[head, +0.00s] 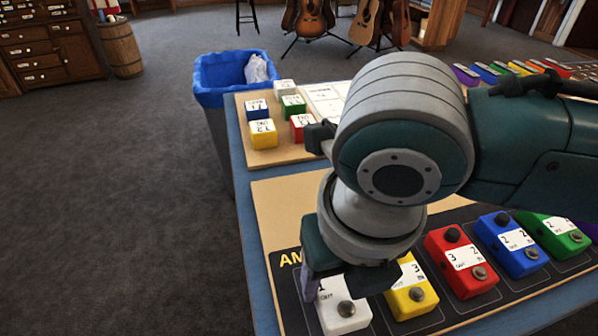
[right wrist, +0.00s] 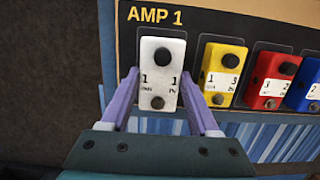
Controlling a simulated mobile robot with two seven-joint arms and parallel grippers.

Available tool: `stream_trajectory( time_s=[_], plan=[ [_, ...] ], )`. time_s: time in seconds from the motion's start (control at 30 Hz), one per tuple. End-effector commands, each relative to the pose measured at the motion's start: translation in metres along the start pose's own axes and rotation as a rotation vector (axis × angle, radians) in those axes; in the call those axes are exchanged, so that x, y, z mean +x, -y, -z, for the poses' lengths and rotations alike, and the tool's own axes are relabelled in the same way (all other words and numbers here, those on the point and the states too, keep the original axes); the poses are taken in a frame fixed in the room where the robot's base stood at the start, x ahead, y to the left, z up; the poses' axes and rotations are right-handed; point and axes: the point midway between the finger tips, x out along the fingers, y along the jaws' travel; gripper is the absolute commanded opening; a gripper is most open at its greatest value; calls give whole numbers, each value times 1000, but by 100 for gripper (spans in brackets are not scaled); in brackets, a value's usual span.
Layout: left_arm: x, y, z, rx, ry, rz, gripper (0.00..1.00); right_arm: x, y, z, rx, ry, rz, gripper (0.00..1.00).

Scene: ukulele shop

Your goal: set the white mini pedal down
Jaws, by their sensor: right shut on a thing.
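The white mini pedal (head: 341,308) is at the left end of a row of pedals on the black AMP 1 board (head: 288,290). In the right wrist view the white pedal (right wrist: 158,72) lies over the board's leftmost place, its label reading 1 and 1. My right gripper (head: 335,283) is over it, with purple fingers (right wrist: 160,92) shut on its two sides. I cannot tell whether the pedal touches the board. My arm hides part of the pedal and board in the head view. My left gripper is not in view.
Beside the white pedal stand a yellow pedal (head: 411,294), a red pedal (head: 462,262), a blue pedal (head: 511,245) and a green pedal (head: 556,233). Coloured blocks sit on a tan board (head: 282,157) farther back. A blue-lined bin (head: 222,98) stands left of the table.

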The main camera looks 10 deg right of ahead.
Motion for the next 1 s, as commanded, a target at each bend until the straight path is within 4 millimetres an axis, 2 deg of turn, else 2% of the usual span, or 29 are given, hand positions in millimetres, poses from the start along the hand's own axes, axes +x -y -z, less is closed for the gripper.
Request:
stream_trajectory(
  time_s=[0.03,0.13,0.5,0.53,0.8,1.0],
  plan=[
    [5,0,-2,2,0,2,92,11,0,2,0,-2,0,0],
    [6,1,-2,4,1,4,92,19,0,3,0,0,1,0],
    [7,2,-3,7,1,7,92,23,0,3,-1,1,0,0],
    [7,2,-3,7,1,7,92,23,0,3,-1,0,0,63],
    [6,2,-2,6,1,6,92,22,0,3,-1,0,0,92],
    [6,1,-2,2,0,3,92,22,0,3,-1,0,0,92]
  ],
)
